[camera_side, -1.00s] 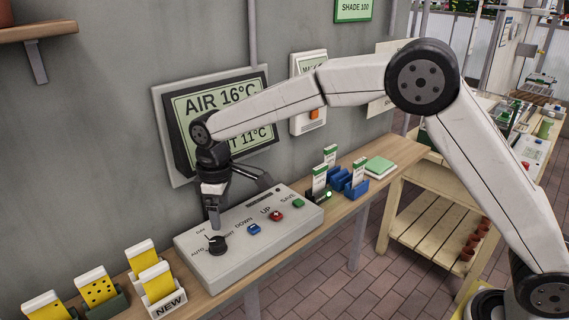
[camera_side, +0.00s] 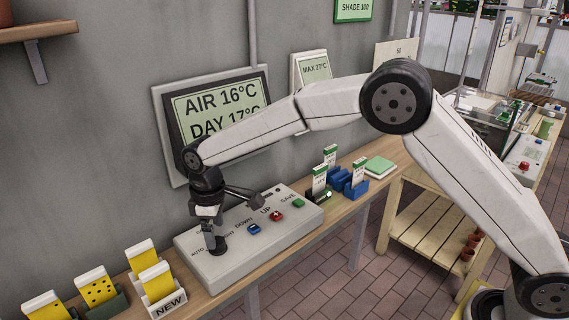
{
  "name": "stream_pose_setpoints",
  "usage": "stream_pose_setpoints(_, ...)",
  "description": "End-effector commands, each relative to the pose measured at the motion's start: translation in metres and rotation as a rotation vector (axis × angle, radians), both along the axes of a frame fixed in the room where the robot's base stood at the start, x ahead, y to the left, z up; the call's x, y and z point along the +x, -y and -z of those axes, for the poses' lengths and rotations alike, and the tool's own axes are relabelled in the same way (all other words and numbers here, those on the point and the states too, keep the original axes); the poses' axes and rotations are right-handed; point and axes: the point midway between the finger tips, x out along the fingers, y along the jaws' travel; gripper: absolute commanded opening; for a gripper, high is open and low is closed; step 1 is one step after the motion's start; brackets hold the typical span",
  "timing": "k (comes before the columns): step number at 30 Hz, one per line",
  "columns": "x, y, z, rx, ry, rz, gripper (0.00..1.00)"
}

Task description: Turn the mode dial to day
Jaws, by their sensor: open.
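The mode dial (camera_side: 218,250) is a black knob on the left part of the grey control box (camera_side: 262,262). My gripper (camera_side: 216,238) points down right over the dial with its jaws open, and its fingers hide much of the knob. I cannot tell whether they touch it or which way its pointer faces. The AUTO label shows at the left, and the label ending in "GHT" shows partly at the right. The wall display (camera_side: 212,102) reads AIR 16°C and DAY 17°C, partly behind my arm.
Blue, red and green buttons sit right of the dial. Yellow cards in holders (camera_side: 150,275) stand at the shelf's left, one marked NEW. Blue holders with white-green cards (camera_side: 338,180) and a green pad (camera_side: 379,166) are at the right.

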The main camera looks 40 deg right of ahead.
Motion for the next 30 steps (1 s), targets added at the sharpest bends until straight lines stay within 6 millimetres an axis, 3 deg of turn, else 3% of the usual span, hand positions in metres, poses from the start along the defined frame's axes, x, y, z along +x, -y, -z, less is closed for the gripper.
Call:
stream_pose_setpoints(7,0.000,0.000,0.025,-0.001,-0.002,0.000,0.87)
stream_pose_setpoints(19,0.000,0.000,0.031,0.000,0.000,0.000,0.87)
stream_pose_setpoints(20,0.000,0.000,0.031,0.000,0.000,0.000,0.81)
stream_pose_setpoints(27,0.000,0.000,0.030,0.000,0.000,0.000,0.04)
stream_pose_setpoints(30,0.000,0.000,0.030,0.000,0.000,0.000,0.00)
